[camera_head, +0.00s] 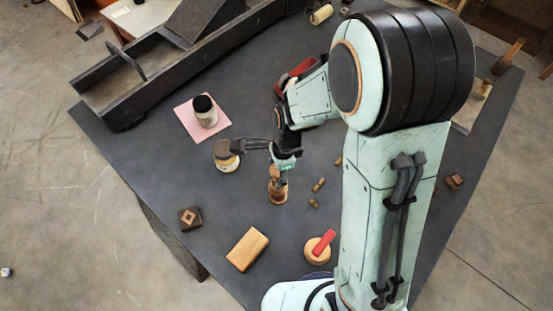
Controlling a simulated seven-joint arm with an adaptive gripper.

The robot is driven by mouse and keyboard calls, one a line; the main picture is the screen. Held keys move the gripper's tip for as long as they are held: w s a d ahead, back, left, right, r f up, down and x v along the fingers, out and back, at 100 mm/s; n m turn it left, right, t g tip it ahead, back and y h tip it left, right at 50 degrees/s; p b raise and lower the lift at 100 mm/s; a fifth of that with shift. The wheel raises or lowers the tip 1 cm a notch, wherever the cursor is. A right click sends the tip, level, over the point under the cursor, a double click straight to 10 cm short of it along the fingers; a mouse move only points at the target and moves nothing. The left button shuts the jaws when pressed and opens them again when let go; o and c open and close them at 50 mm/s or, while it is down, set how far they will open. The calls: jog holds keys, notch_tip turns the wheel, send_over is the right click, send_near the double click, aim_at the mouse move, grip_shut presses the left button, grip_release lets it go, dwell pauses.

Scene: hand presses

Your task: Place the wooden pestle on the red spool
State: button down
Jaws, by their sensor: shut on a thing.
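My gripper (276,168) points down over the middle of the dark table, shut on a small wooden piece (277,192) that looks like the wooden pestle. The piece is upright, with a wider lower end. The fingers hide its upper part, and I cannot tell whether its lower end touches the table. A red cylindrical piece (321,242) lies tilted across a round wooden disc (317,252) at the front, to the right of my gripper. Another red thing (302,66) shows partly behind my arm. I cannot tell for sure which is the red spool.
A dark cup (205,112) stands on a pink mat (187,122). A jar (226,158) stands left of my gripper. A wooden block (247,249) and a small dark block (190,218) lie at front left. Small brass pieces (318,185) lie close right. A long dark press (150,65) fills the back left.

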jog(key=shift+f, duration=0.3)
jog(key=shift+f, duration=0.15)
jog(key=c, duration=0.6)
grip_release()
